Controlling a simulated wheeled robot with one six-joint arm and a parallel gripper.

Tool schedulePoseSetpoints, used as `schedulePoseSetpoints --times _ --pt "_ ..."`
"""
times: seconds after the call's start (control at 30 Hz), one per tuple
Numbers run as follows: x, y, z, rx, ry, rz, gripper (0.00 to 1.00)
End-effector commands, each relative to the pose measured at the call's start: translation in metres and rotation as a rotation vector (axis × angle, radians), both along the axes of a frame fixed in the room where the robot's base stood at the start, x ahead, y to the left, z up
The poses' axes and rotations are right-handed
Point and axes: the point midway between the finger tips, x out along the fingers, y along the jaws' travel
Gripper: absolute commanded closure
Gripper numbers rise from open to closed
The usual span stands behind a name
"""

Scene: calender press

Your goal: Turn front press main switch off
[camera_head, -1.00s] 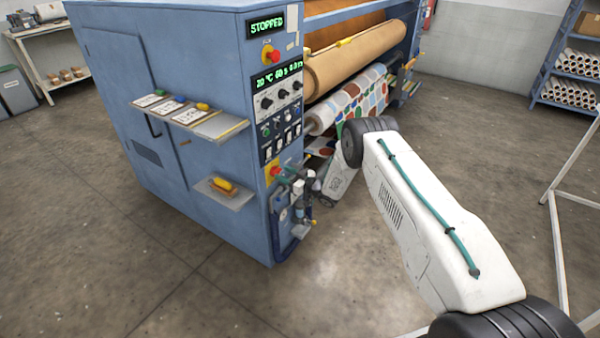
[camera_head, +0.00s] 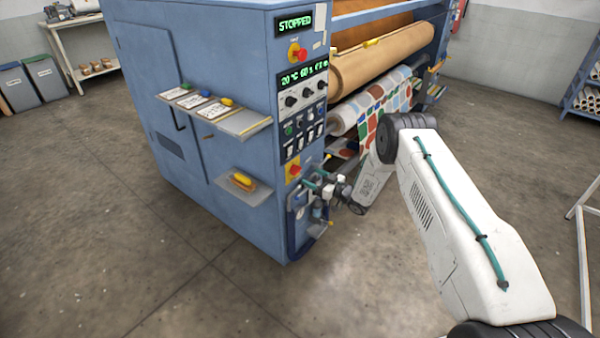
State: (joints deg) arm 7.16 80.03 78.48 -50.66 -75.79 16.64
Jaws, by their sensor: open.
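The blue press (camera_head: 225,110) stands left of centre, with its narrow control panel facing me. A red rotary switch on a yellow plate (camera_head: 293,170), apparently the main switch, sits low on this panel, below the rows of small switches. Its exact handle angle is too small to read. My gripper (camera_head: 313,186) is open, just to the right of and below the red switch in the picture. I see no clear contact with it.
Two shelves stick out from the press's left side, the upper with cards (camera_head: 215,112), the lower with a yellow object (camera_head: 243,181). Hoses and fittings (camera_head: 304,212) sit under the switch. A patterned roll (camera_head: 385,100) is behind my arm. The front floor is clear.

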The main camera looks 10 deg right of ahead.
Motion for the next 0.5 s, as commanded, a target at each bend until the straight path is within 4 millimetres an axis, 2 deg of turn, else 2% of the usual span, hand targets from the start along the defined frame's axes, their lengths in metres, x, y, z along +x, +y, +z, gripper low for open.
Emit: schedulePoseSetpoints --times 0.5 --pt "-0.027 -0.022 0.000 0.000 0.001 0.001 0.31"
